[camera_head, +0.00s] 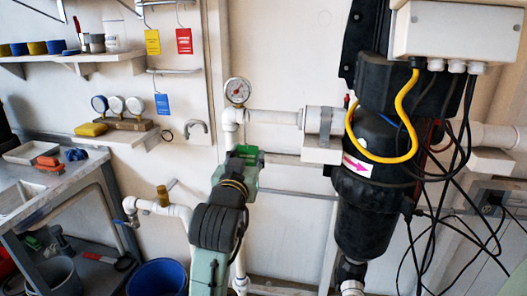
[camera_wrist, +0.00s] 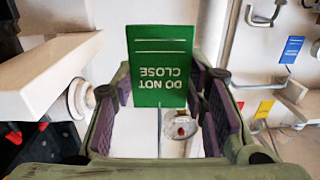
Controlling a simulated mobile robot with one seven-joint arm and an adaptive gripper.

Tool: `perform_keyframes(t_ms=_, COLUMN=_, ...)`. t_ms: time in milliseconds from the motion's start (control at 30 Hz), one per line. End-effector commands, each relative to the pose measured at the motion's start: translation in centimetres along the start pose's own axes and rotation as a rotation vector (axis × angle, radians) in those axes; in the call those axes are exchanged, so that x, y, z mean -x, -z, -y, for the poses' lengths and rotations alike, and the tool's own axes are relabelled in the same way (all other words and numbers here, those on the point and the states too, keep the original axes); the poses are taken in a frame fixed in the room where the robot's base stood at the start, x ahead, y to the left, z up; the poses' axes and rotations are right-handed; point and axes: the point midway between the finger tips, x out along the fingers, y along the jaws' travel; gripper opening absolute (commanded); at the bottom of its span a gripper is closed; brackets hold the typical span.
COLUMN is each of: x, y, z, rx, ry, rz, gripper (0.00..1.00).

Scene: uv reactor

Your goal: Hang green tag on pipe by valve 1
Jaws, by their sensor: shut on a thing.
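The green tag (camera_wrist: 160,66) reads "DO NOT CLOSE" upside down in the wrist view. In the head view my gripper (camera_head: 246,156) is in front of the white vertical pipe (camera_head: 230,130), below the round gauge (camera_head: 237,91). The tag cannot be told apart from the green gripper there. A brass fitting (camera_head: 163,196) sits on the lower left pipe. I see no label for valve 1. The tag's hook is not clear.
A black reactor housing (camera_head: 365,205) with loose cables stands to the right. A white horizontal pipe (camera_head: 272,117) runs toward it. Yellow (camera_head: 152,41), red (camera_head: 184,41) and blue (camera_head: 162,105) tags hang on the wall at left. A cluttered bench (camera_head: 60,178) stands at far left.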

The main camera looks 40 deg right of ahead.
Motion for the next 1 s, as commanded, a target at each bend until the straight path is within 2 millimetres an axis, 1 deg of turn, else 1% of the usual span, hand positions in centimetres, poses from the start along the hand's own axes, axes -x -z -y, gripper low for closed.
perform_keyframes(t_ms=33, x=0.6, y=0.7, z=-1.2, rx=-0.003, ry=-0.021, rz=-0.003, gripper=0.18)
perform_keyframes(t_ms=100, x=1.3, y=1.2, z=-2.4, rx=-0.002, ry=-0.042, rz=-0.001, gripper=0.18)
perform_keyframes(t_ms=200, x=1.7, y=1.5, z=-3.2, rx=0.0, ry=-0.056, rz=0.002, gripper=0.18)
perform_keyframes(t_ms=267, x=1.6, y=1.5, z=-3.4, rx=0.0, ry=-0.059, rz=0.003, gripper=0.18)
perform_keyframes(t_ms=467, x=0.5, y=1.5, z=-3.4, rx=0.0, ry=-0.059, rz=0.002, gripper=0.18)
perform_keyframes(t_ms=1000, x=-3.9, y=1.5, z=-3.6, rx=0.0, ry=-0.058, rz=0.003, gripper=0.18)
